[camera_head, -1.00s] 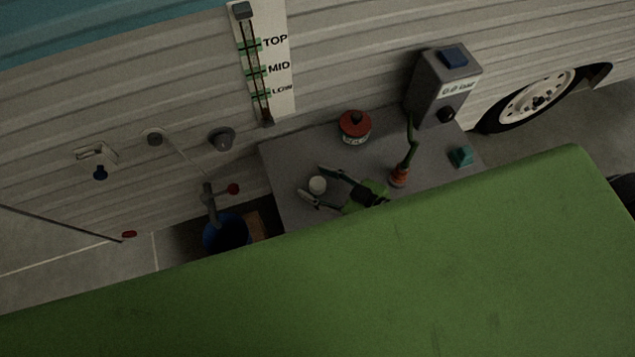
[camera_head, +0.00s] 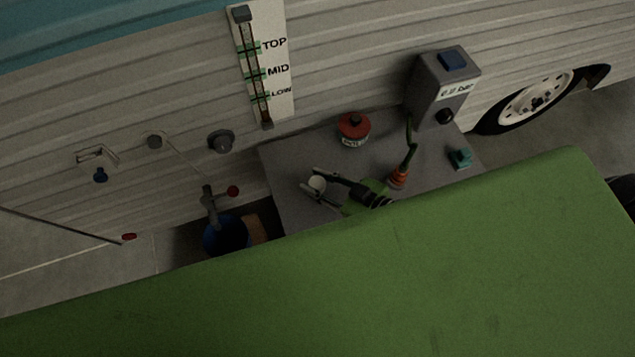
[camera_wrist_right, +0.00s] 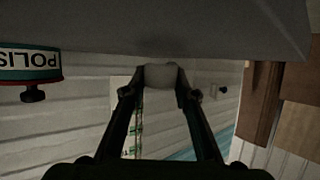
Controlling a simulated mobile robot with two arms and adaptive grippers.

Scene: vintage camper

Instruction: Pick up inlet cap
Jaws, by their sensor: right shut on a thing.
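The inlet cap, a small pale round piece (camera_head: 317,183), is at the left part of the grey table in the head view. My right gripper (camera_head: 313,181) has its two fingers on either side of it, shut on it. In the right wrist view the cap (camera_wrist_right: 161,76) sits between the fingertips of the gripper (camera_wrist_right: 160,88), close to the grey table surface. I cannot tell whether the cap still touches the table. My left gripper does not show.
The grey table (camera_head: 290,160) also bears a red-lidded polish tin (camera_head: 353,130), an orange-and-green hose fitting (camera_head: 398,176), a teal block (camera_head: 460,158) and a grey gauge box (camera_head: 442,85). A blue bucket (camera_head: 226,236) stands below a tap at left. The camper wall is behind.

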